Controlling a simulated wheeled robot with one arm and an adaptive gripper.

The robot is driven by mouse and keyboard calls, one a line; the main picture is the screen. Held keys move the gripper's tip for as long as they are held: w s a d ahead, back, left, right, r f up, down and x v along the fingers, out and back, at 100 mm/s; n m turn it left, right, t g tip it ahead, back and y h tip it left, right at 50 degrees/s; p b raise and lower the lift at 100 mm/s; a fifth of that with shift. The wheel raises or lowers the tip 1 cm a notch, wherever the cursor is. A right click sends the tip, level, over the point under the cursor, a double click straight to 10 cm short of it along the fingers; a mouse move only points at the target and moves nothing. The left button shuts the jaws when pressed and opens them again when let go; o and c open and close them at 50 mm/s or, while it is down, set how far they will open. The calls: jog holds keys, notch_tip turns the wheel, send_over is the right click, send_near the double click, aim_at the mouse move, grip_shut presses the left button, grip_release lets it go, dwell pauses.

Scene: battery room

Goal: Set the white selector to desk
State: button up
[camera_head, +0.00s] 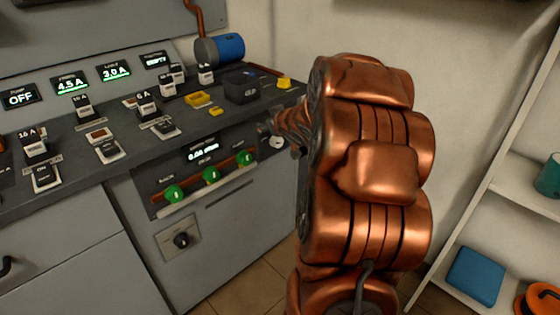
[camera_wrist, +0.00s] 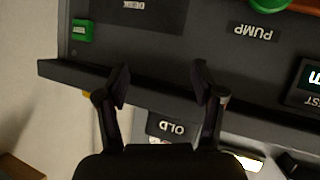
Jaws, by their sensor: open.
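My gripper (camera_wrist: 160,88) is open in the wrist view, with nothing between its two dark fingers. They reach over the dark edge of a console (camera_wrist: 70,70). In the head view my gripper (camera_head: 268,126) is at the console's right front edge, partly hidden by my copper arm. A small white round part (camera_head: 277,142) shows just below it; I cannot tell whether this is the white selector or which way it points. A black knob (camera_head: 181,239) sits on a pale plate on the front, lower left. No desk mark is clearly readable.
Green knobs (camera_head: 211,174) line a copper rail on the console front. Switches, a yellow tray (camera_head: 198,99) and a dark box (camera_head: 241,87) crowd the top. A blue cylinder (camera_head: 229,47) is at the back. Shelves (camera_head: 470,235) stand at right, with clear floor between.

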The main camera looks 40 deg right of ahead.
aim_at(280, 143)
jog(key=s+d+f+n+t+y+b, duration=0.1)
jog(key=s+d+f+t+y+b, duration=0.15)
jog(key=f+b, duration=0.3)
jog(key=s+d+f+n+t+y+b, duration=0.1)
jog(key=s+d+f+t+y+b, duration=0.15)
jog(key=d+f+b, duration=0.35)
jog(key=shift+t, duration=0.4)
jog(key=w, duration=0.2)
jog(key=w+a, duration=0.1)
jog(key=w, duration=0.1)
jog(key=w+b, duration=0.1)
jog(key=w, duration=0.1)
jog(key=shift+a+f, duration=0.4)
jog(key=shift+w+r, duration=0.1)
jog(key=shift+w, duration=0.75)
jog(key=shift+c, duration=0.3)
jog(key=c, duration=1.1)
